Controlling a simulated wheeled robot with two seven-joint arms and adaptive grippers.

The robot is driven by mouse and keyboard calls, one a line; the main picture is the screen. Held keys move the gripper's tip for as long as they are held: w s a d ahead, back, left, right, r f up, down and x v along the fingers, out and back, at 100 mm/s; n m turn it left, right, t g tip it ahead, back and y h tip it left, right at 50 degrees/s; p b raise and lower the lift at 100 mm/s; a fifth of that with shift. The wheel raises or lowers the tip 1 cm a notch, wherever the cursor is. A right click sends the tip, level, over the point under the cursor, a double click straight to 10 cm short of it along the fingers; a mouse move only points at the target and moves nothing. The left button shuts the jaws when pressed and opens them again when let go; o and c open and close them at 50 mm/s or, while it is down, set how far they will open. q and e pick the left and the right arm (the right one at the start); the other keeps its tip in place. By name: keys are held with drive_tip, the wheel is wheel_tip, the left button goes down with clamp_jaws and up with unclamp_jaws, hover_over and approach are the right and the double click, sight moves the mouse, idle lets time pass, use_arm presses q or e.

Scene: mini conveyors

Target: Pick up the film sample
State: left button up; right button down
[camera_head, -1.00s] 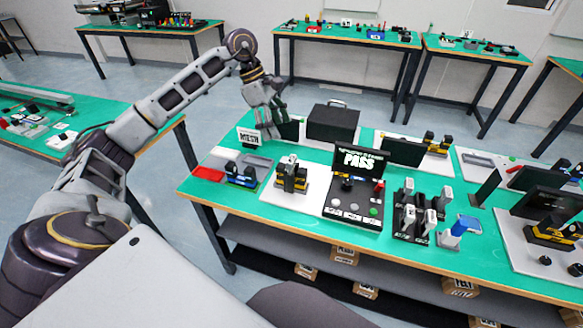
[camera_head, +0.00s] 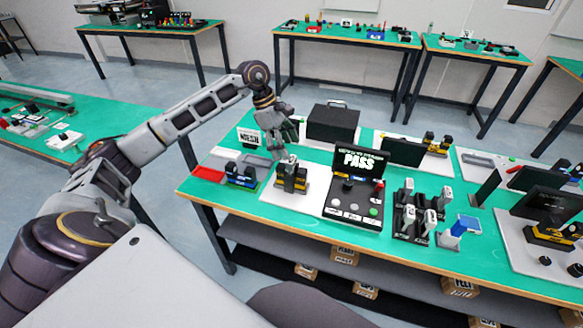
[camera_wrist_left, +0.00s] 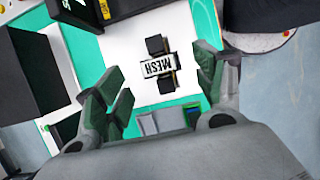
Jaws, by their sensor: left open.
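My left gripper (camera_head: 285,139) is open and empty above the table, behind the black-and-yellow fixture (camera_head: 291,177). In the left wrist view its fingers (camera_wrist_left: 162,88) are spread wide. Between and beyond them is a pale piece lettered MESH (camera_wrist_left: 158,66), on a dark fixture standing on a white plate (camera_wrist_left: 130,45). Several pale upright pieces stand in a black rack (camera_head: 412,222) right of the tester (camera_head: 352,205), whose screen reads PASS. I cannot tell which piece is the film sample. My right gripper is not in view.
A black box (camera_head: 332,122) stands at the back, right of the gripper. A lettered white sign (camera_head: 249,139) stands to its left.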

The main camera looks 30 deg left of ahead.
sight(292, 159)
use_arm(q)
drive_tip(key=shift+d+f, duration=0.25)
drive_tip(key=shift+f, duration=0.4)
drive_tip(key=shift+w+d+f, duration=0.1)
drive_tip(key=shift+w+f, duration=0.05)
drive_tip(key=shift+f, duration=0.45)
drive_tip(key=x, duration=0.2)
drive_tip(key=shift+w+f+p, duration=0.1)
drive_tip(key=shift+f+p, duration=0.2)
drive_tip(key=shift+f, duration=0.15)
drive_tip(key=shift+w+d+f, duration=0.1)
drive_tip(key=shift+d+f, duration=0.05)
drive_tip(key=shift+f, duration=0.4)
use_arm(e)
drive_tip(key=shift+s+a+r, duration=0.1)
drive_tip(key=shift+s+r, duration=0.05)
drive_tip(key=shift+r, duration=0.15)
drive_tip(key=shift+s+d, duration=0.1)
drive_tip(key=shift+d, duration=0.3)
